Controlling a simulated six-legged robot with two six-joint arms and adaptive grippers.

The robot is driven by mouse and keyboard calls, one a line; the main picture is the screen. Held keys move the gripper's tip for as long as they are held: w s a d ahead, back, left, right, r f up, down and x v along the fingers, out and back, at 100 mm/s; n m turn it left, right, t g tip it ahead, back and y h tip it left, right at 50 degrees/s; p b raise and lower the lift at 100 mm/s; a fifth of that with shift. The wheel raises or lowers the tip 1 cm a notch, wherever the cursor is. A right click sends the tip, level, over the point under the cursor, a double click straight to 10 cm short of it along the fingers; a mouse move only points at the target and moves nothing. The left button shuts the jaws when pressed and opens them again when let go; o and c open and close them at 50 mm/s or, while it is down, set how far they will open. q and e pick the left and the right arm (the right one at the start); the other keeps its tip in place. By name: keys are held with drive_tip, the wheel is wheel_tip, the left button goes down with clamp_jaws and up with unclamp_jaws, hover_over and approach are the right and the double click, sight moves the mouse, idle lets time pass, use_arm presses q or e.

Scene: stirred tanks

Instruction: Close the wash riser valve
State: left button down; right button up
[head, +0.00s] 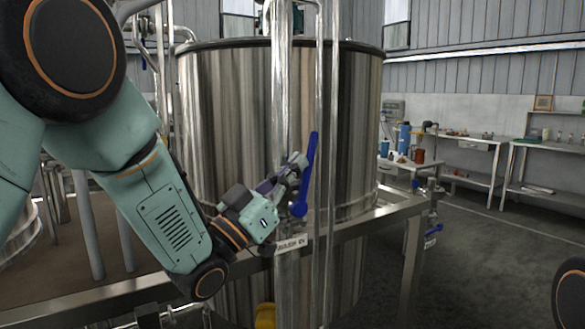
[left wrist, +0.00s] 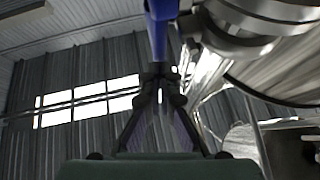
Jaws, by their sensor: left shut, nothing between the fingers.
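The wash riser valve has a long blue lever handle (head: 309,165) on a vertical steel pipe in front of the large tank. The handle stands nearly upright, tilted slightly right at its top, with its rounded hub at the bottom. A small label plate (head: 291,243) sits below it. My left gripper (head: 297,163) is shut and empty, just left of the handle. In the left wrist view its fingertips (left wrist: 161,76) meet at the lower visible end of the blue handle (left wrist: 158,32). I cannot tell whether they touch it. My right gripper is not in view.
The steel tank (head: 225,120) stands close behind the pipes. A metal frame rail (head: 375,215) runs below the valve. Another blue-handled valve (head: 432,236) is lower right. Benches with bottles (head: 465,140) stand at the back right, and open floor (head: 480,260) lies before them.

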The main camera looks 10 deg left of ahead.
use_arm(q)
drive_tip(key=shift+r, duration=0.1)
drive_tip(key=shift+w+d+r+g+p, duration=0.2)
drive_tip(key=shift+g+p, duration=0.3)
drive_tip(key=shift+p, duration=0.4)
drive_tip(key=w+d+f+m+g+y+p, duration=0.1)
drive_tip(key=w+d+f+g+y+p, duration=0.3)
drive_tip(key=p, duration=1.1)
drive_tip(key=shift+w+d+f+m+g+y+p, duration=0.45)
drive_tip(key=shift+w+d+g, duration=0.7)
drive_tip(key=shift+g, duration=0.25)
drive_tip(key=shift+f, duration=0.15)
